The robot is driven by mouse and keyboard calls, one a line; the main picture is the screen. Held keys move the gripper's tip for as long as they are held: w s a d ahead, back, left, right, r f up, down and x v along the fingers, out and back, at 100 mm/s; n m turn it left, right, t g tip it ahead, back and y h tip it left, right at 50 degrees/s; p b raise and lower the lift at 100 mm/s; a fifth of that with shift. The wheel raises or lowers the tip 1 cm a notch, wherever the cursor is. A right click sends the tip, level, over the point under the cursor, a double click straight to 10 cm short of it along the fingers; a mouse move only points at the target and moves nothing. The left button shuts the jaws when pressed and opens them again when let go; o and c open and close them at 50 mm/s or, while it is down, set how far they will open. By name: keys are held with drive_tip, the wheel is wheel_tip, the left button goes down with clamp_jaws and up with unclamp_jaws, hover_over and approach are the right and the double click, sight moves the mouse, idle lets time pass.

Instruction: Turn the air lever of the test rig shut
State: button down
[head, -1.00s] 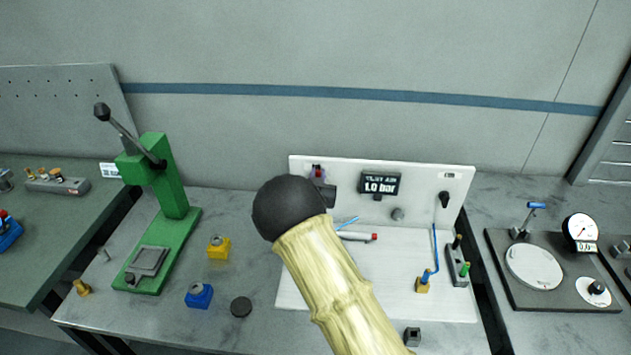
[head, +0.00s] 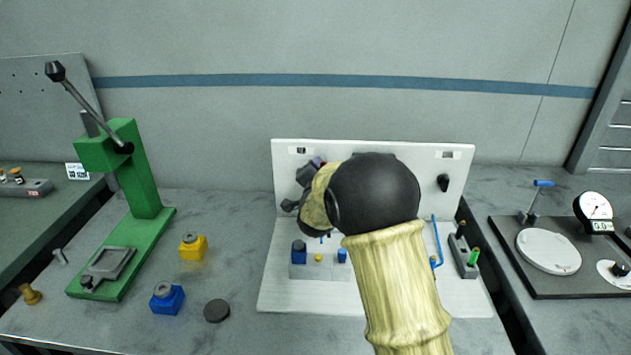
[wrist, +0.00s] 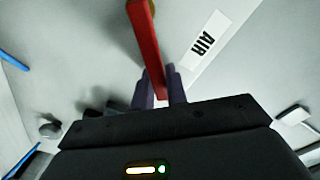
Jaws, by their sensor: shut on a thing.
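The air lever (wrist: 146,45) is a red bar in the wrist view. It runs from a brass-coloured pivot at the top edge down between the two purple fingertips of my gripper (wrist: 160,88), which is shut on it. A white label reading AIR (wrist: 204,42) is beside the lever on the panel. In the head view the test rig (head: 287,180) is a white upright panel on a white base. My gripper (head: 317,162) is at its upper left, where my arm hides most of the lever and the rig's display.
A green lever press (head: 142,180) stands left of the rig. A yellow block (head: 193,247), a blue block (head: 167,298) and a dark disc (head: 216,311) lie between them. A black knob (head: 443,183) is on the panel's right. A gauge stand (head: 540,285) is on the right bench.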

drive_tip(key=f+m+b, duration=0.1)
drive_tip(key=m+b, duration=0.1)
drive_tip(key=b, duration=0.3)
drive_tip(key=d+f+m+b, duration=0.1)
drive_tip(key=f+m+b, duration=0.1)
drive_tip(key=b, duration=0.3)
drive_tip(key=d+f+m+b, duration=0.1)
drive_tip(key=f+m+b, duration=0.1)
drive_tip(key=m+b, duration=0.2)
drive_tip(key=shift+b, duration=0.55)
drive_tip(key=shift+a+m, duration=0.1)
drive_tip(key=shift+m, duration=0.2)
drive_tip(key=c, duration=1.4)
unclamp_jaws()
drive_tip(key=shift+s+r, duration=0.1)
